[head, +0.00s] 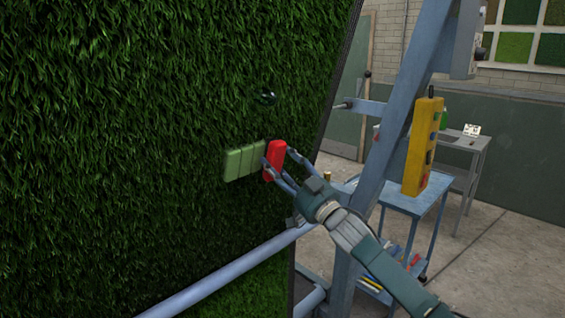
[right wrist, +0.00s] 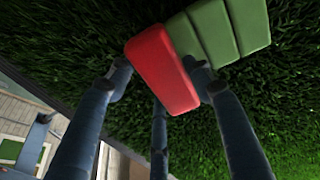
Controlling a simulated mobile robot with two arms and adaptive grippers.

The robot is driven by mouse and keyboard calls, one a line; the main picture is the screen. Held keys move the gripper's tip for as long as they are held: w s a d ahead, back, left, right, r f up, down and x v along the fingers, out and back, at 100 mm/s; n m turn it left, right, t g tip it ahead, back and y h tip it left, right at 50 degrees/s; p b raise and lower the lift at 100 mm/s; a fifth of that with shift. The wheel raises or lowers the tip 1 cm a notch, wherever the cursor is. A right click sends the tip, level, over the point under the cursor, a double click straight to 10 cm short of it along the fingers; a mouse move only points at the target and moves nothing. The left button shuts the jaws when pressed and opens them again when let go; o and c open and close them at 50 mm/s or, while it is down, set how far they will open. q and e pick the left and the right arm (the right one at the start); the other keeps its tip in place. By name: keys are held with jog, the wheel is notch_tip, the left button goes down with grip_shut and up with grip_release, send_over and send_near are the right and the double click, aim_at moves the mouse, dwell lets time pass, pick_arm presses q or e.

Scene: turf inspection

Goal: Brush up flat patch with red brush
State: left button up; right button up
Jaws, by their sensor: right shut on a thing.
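A red block (head: 275,160), likely the red brush, is held by my right gripper (head: 279,163) close in front of the upright turf panel (head: 130,110). In the right wrist view the fingers of my right gripper (right wrist: 160,88) are around the red block (right wrist: 163,70), which hides part of what lies behind it. No bristles can be made out. A green segmented block (head: 243,160) is right beside the red one against the turf; I cannot tell whether they are joined. The green block also shows in the right wrist view (right wrist: 222,32). No flat patch stands out clearly. My left gripper is not in view.
A blue-grey frame post (head: 405,110) with a yellow box (head: 422,147) stands right of the panel. A blue rail (head: 235,270) crosses the panel's lower part. A small round glassy thing (head: 265,97) is above the blocks. A blue cart (head: 415,200) and grey table (head: 460,145) stand behind.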

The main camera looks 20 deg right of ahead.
jog(key=shift+s+a+r+p, duration=0.1)
jog(key=shift+s+a+p, duration=0.5)
jog(key=shift+a, duration=1.5)
jog(key=shift+s+a+f+p, duration=0.1)
jog(key=shift+s+a+p, duration=0.15)
jog(key=shift+s+a, duration=1.3)
jog(key=shift+s+a+r+p, duration=0.15)
jog(key=shift+a+p, duration=0.25)
jog(key=shift+a, duration=2.3)
jog(key=shift+w+d, duration=0.2)
jog(key=shift+d, duration=0.35)
jog(key=shift+w+d, duration=0.15)
jog(key=shift+d, duration=0.4)
jog(key=shift+d, duration=0.1)
jog(key=shift+w+d, duration=0.35)
jog(key=shift+d, duration=0.55)
jog(key=shift+w+d, duration=0.35)
jog(key=shift+d, duration=0.55)
jog(key=w+d, duration=0.3)
jog(key=d, duration=0.6)
jog(key=shift+w+d+b, duration=0.15)
jog(key=shift+w+b, duration=0.05)
jog(key=shift+b, duration=0.2)
